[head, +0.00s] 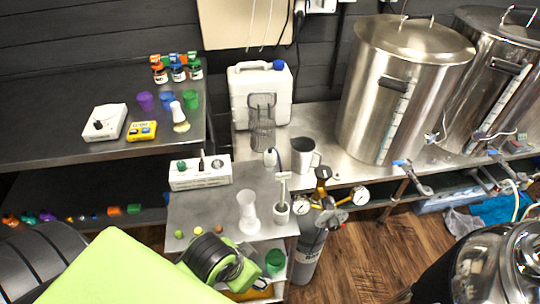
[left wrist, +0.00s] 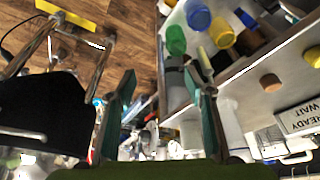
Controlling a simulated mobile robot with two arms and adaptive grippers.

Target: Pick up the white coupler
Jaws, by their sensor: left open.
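A pale T-topped piece (head: 282,196), possibly the white coupler, stands upright near the right edge of the small steel cart top (head: 215,205) in the head view. A white waisted plastic vessel (head: 248,212) stands just left of it. I cannot tell for certain which is the coupler. My left gripper (head: 225,262) is at the cart's front edge, nearer to me than both; its fingertips are hard to make out there. In the left wrist view its two teal fingers (left wrist: 160,75) are apart with nothing gripped between them. My right gripper is not in view.
A green cup (head: 275,262) sits below the cart top. A white control box (head: 200,172) stands behind. A gas bottle with gauges (head: 323,200) stands close on the right. Large steel kettles (head: 400,85) stand at the back right.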

